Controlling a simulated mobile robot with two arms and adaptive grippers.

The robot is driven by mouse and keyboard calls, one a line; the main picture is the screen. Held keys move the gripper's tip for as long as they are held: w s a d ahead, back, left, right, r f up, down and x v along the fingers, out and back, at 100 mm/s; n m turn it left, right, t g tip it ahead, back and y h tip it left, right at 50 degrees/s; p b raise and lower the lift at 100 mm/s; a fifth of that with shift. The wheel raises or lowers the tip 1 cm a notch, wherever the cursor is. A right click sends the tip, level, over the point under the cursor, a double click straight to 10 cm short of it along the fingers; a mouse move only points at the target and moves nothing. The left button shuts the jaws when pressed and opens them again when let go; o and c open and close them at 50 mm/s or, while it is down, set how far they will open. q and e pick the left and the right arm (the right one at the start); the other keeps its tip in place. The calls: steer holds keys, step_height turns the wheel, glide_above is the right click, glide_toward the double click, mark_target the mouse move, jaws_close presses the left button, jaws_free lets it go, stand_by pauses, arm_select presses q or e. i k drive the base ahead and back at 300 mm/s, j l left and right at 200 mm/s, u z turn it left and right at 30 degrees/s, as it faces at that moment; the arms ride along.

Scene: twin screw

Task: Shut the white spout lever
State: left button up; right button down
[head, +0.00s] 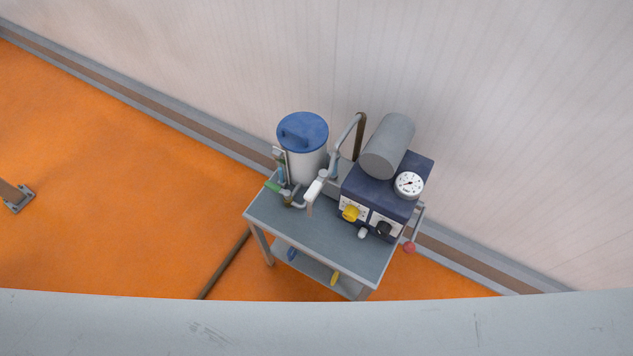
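The white spout lever (314,189) sits low in front of a white tank with a blue lid (303,132), on a grey cart (320,238). It is small in this view, and I cannot tell from its angle whether it is open or shut. The spout below it is partly hidden. A green-handled part (272,186) is to its left on the pipework. Neither of my grippers is in view.
A dark blue box (385,195) with a yellow knob (350,212), black knob (383,229), gauge (409,185) and grey cylinder (388,146) stands right of the tank. A red ball handle (409,247) sticks out at right.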

mark_target(323, 175)
steer(key=k+j, duration=0.15)
steer(key=j, duration=0.2)
steer(key=k+j, duration=0.15)
steer(key=j, duration=0.25)
steer(key=k+j, duration=0.15)
steer(key=j, duration=0.2)
steer(key=k+j+u, duration=0.1)
steer(key=j, duration=0.25)
steer(key=k+j, duration=0.2)
steer(key=j, duration=0.2)
